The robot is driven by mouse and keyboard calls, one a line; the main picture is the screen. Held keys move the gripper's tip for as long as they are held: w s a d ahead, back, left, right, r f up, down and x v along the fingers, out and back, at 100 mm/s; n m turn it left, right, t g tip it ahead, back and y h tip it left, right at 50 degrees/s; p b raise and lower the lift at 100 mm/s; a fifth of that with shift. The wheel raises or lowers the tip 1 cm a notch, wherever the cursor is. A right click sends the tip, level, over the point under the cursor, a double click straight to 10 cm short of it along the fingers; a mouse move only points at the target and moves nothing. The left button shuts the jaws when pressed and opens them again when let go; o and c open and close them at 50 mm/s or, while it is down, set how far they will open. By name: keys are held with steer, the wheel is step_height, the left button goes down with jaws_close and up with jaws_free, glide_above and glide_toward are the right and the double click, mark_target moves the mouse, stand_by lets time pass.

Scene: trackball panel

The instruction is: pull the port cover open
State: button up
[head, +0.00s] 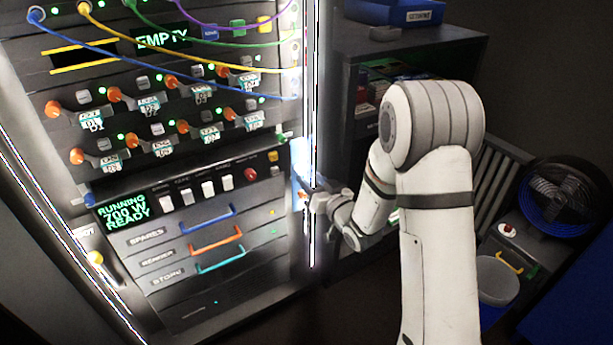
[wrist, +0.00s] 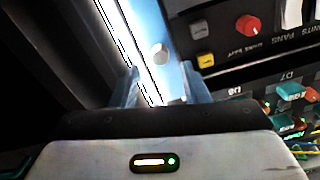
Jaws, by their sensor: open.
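In the wrist view a bright blue-white panel (wrist: 148,30) with a small round knob (wrist: 160,53) runs along the rack's edge; I take it for the port cover but cannot be sure. In the head view a pale blue panel (head: 300,158) shows at the rack's right edge, partly hidden by glare. My gripper (head: 304,195) is beside the lower end of that panel. In the wrist view my gripper (wrist: 160,82) is open, its blue-grey fingers on either side of the bright strip, below the knob. Contact cannot be told.
The rack holds drawers with blue, orange and teal handles (head: 220,252), a red knob (head: 251,174), white switches and rows of orange levers. A dark shelf (head: 415,55) stands right of the rack. A fan (head: 566,196) and a grey bin (head: 497,280) are at the right.

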mark_target(302, 170)
steer(key=shift+x, duration=2)
steer(key=shift+c, duration=0.5)
jaws_close()
